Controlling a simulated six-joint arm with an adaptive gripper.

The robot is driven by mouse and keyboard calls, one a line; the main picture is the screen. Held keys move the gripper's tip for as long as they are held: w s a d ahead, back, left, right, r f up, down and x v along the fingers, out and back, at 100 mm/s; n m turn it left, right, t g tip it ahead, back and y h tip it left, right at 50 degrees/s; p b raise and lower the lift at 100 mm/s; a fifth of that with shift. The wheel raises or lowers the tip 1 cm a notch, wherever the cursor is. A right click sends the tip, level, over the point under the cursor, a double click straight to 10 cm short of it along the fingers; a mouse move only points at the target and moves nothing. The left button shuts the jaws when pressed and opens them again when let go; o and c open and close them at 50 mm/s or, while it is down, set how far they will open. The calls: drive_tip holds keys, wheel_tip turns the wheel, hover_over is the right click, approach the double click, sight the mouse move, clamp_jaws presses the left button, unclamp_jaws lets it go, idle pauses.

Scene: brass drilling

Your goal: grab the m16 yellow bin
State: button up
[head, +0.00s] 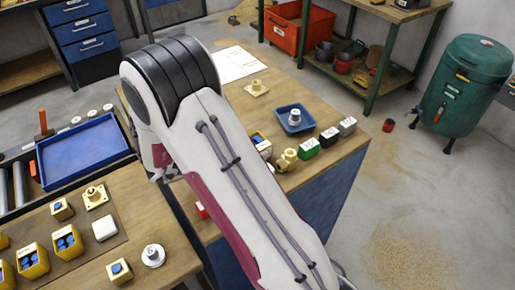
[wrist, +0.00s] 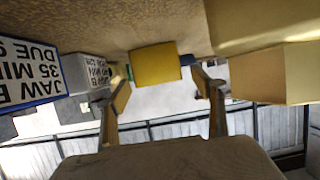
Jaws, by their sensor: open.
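In the wrist view a plain yellow block-like thing, probably a yellow bin (wrist: 157,65), sits between and beyond my gripper's fingertips (wrist: 163,94). My gripper is open, with a gap on both sides of it, and I see no contact. No m16 marking is readable. In the head view my arm hides the gripper. A yellow bin with a white label (head: 262,145) shows partly beside my arm on the middle bench. More yellow bins with blue contents stand on the left bench, one at the front (head: 33,262) and one behind it (head: 67,243).
In the wrist view labelled blocks (wrist: 28,72) stand close on the left and a beige block (wrist: 272,75) on the right. In the head view a blue dish (head: 294,119), a brass fitting (head: 287,160) and green and black blocks (head: 309,148) crowd the middle bench.

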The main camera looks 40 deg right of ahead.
drive_tip(key=shift+x, duration=1.75)
drive_tip(key=shift+s+f, duration=0.1)
drive_tip(key=shift+f, duration=0.1)
drive_tip(key=shift+c, duration=0.4)
drive_tip(key=c, duration=1.2)
